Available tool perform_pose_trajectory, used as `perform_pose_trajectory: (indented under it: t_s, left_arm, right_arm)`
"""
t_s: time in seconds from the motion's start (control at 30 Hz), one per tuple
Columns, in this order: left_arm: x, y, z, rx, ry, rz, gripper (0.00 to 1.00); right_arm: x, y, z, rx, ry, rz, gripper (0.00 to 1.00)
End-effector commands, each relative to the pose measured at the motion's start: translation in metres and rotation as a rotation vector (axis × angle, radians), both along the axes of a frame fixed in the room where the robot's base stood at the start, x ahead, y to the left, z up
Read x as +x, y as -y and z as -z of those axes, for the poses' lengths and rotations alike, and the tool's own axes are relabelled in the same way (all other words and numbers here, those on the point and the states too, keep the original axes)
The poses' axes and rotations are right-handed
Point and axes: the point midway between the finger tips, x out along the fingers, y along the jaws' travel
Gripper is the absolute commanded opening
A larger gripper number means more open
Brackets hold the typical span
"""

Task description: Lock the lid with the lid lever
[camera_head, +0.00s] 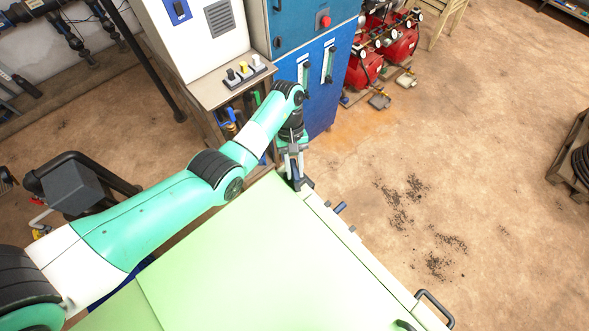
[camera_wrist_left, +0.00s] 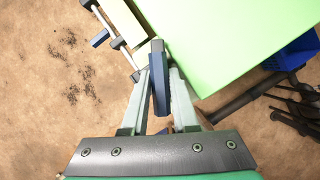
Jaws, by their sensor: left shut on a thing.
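The light green lid (camera_head: 265,255) lies flat and closed-looking across the lower middle of the head view; its corner (camera_wrist_left: 215,35) fills the upper right of the left wrist view. My left gripper (camera_head: 294,174) is at the lid's far corner, pointing down. Its fingers (camera_wrist_left: 159,100) are shut on a dark blue-grey lever (camera_wrist_left: 158,78), which I take to be the lid lever. In the head view the fingers partly hide this lever. Whether the lever has locked the lid cannot be told. My right gripper is out of view.
A second small blue handle (camera_head: 340,208) sticks out from the pale edge rail, and it shows in the left wrist view (camera_wrist_left: 99,38). A dark bar handle (camera_head: 435,308) is at the near right. A blue cabinet (camera_head: 318,75) stands behind the gripper. The floor to the right is open.

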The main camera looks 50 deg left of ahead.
Motion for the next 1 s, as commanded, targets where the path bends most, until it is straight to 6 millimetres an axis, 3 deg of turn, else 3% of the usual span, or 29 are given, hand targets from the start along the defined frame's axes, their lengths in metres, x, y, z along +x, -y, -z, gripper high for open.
perform_pose_trajectory:
  t_s: [0.37, 0.4, 0.57, 0.87, 1.0]
  left_arm:
    - [0.000, 0.001, -0.001, -0.002, -0.001, 0.010, 0.00]
    - [0.000, 0.001, -0.001, -0.002, -0.001, 0.010, 0.29]
    - [0.000, 0.001, -0.001, -0.001, 0.000, 0.009, 0.57]
    - [0.000, 0.000, -0.002, 0.000, 0.000, 0.007, 0.57]
    - [0.003, -0.005, -0.017, 0.001, 0.001, 0.006, 0.57]
  right_arm:
    - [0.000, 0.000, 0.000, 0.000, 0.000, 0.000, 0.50]
    - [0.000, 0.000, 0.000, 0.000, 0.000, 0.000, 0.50]
    - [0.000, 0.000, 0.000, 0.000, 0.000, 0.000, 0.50]
    - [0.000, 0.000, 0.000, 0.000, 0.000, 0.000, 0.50]
    - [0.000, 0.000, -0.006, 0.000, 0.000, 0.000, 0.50]
